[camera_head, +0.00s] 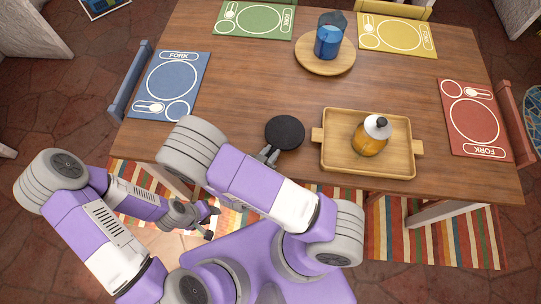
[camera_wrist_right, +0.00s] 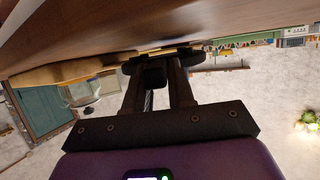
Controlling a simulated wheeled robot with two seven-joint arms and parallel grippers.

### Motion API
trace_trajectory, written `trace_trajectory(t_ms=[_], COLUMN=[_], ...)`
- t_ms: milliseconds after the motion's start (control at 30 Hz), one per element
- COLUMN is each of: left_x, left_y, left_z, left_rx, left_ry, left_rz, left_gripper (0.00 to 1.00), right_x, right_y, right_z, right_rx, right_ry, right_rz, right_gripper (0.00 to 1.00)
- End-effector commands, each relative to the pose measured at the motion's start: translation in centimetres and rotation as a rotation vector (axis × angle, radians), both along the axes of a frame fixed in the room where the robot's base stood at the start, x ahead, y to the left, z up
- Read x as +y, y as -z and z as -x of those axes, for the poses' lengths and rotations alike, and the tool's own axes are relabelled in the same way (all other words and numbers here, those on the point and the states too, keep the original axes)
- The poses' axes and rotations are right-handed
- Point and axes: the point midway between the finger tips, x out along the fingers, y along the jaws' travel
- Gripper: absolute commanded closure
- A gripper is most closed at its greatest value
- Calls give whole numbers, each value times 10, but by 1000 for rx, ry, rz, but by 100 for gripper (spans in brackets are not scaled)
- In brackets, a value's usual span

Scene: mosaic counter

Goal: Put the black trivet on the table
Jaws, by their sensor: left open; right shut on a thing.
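The black trivet (camera_head: 285,132) is a round dark disc over the front part of the wooden table (camera_head: 230,75), left of the wooden tray. My right gripper (camera_head: 269,155) is shut on its near edge. In the right wrist view, the trivet (camera_wrist_right: 190,53) shows edge-on as a dark strip at the fingertips (camera_wrist_right: 160,76), close to the table surface; I cannot tell whether it touches. My left gripper (camera_head: 210,221) is open and empty, low in front of the table and away from the trivet.
Blue (camera_head: 180,70), green (camera_head: 253,32), yellow (camera_head: 397,48) and red (camera_head: 486,105) placemats lie around. The table middle is clear.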

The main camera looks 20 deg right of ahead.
Motion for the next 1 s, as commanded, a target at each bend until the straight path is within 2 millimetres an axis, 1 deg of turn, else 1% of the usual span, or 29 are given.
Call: trace_trajectory(t_ms=[33,100,300,333,467,767,867,1000], left_x=[0,0,0,0,0,0,0,0], left_y=[5,7,6,6,6,5,0,-13], left_z=[0,0,0,0,0,0,0,0], left_rx=[0,0,0,0,0,0,0,0], left_ry=[0,0,0,0,0,0,0,0], left_rz=[0,0,0,0,0,0,0,0], left_gripper=[57,57,57,57,57,57,57,57], right_x=[-1,-1,0,0,0,1,6,21], right_y=[10,16,16,16,16,15,11,0], right_z=[0,0,0,0,0,0,1,8], right_rx=[0,-1,-1,2,2,1,0,0], right_ry=[0,-1,-1,-1,-1,-1,-1,5], right_rz=[5,4,1,-2,-1,0,-1,-2], right_gripper=[100,100,100,72,52,51,51,51])
